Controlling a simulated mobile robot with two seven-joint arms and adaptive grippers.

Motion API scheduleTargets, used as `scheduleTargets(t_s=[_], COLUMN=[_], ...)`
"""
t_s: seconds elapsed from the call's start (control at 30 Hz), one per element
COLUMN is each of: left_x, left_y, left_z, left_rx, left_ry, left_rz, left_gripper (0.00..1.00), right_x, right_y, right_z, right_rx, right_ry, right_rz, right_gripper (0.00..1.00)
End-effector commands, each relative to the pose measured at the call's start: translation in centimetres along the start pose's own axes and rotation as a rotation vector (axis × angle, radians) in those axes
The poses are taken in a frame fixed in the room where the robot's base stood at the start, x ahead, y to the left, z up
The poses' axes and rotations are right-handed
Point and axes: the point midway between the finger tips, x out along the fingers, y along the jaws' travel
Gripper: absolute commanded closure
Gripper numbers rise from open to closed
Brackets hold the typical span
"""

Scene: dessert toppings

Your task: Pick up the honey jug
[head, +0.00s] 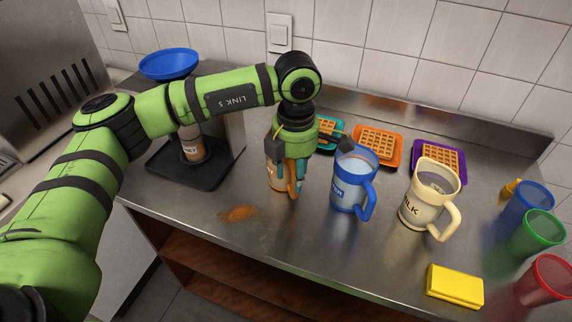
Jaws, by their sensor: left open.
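An orange jug (274,179) stands on the steel counter, partly hidden behind and below my left gripper (308,150). Its label cannot be read. My left gripper points down over this jug with its dark fingers spread apart, and holds nothing that I can see. I cannot tell whether a finger touches the jug. An amber container (194,152), with a label that seems to end in "EY", stands on the black base at the left, its top hidden by my left arm. I cannot tell for sure which of these is the honey jug. My right gripper is not in view.
A blue jug (350,190) stands close to the right of my gripper, with a cream milk jug (417,207) beyond. Waffles on coloured trays (402,151) line the back. Cups (540,234) and a yellow block (454,286) are at right. A brown spill (238,213) lies in front.

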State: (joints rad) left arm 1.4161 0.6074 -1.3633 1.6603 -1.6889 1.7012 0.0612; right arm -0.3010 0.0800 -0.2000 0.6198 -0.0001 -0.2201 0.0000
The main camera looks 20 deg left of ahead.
Motion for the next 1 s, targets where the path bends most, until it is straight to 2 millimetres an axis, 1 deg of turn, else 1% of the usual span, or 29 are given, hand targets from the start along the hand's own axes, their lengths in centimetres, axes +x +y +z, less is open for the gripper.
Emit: scheduleTargets(t_s=[0.03,0.1,0.2,0.3,0.47,0.5,0.57,0.6,0.7,0.73,0.77,0.8,1.0], left_x=[0.5,1.6,2.5,2.9,2.9,2.9,2.9,2.9,2.9,2.9,2.9,2.9,2.9], left_y=[-0.2,-0.2,-0.2,-0.2,-0.2,-0.2,-0.2,-0.2,-0.2,-0.2,-0.2,-0.2,-0.2], left_z=[-0.2,-0.1,0.0,0.0,0.0,0.0,0.0,0.0,0.0,0.0,0.0,0.0,0.0], left_rx=[0.0,-0.001,0.0,0.0,0.001,0.001,0.001,0.001,0.0,0.0,0.0,0.0,0.0], left_ry=[0.004,0.002,0.0,-0.001,-0.001,-0.001,-0.002,-0.001,-0.002,-0.002,-0.002,-0.002,-0.001], left_rz=[-0.004,-0.003,-0.002,-0.001,-0.001,-0.001,-0.001,-0.001,-0.001,-0.001,-0.001,-0.001,-0.001], left_gripper=[0.55,0.55,0.55,0.55,0.55,0.71,0.95,1.0,1.0,0.74,0.62,0.55,0.55], right_x=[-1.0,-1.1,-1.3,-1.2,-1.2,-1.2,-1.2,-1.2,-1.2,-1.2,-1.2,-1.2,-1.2], right_y=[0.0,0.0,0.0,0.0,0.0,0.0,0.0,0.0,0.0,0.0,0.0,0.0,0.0], right_z=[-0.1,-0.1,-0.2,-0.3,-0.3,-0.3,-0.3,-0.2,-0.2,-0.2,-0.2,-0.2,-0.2], right_rx=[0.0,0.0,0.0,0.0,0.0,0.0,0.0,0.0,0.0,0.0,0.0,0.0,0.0], right_ry=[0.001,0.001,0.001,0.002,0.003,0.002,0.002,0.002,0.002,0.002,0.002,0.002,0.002], right_rz=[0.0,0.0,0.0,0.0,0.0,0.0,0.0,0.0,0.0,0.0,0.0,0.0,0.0], right_gripper=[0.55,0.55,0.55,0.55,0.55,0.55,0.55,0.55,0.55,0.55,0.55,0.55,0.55])
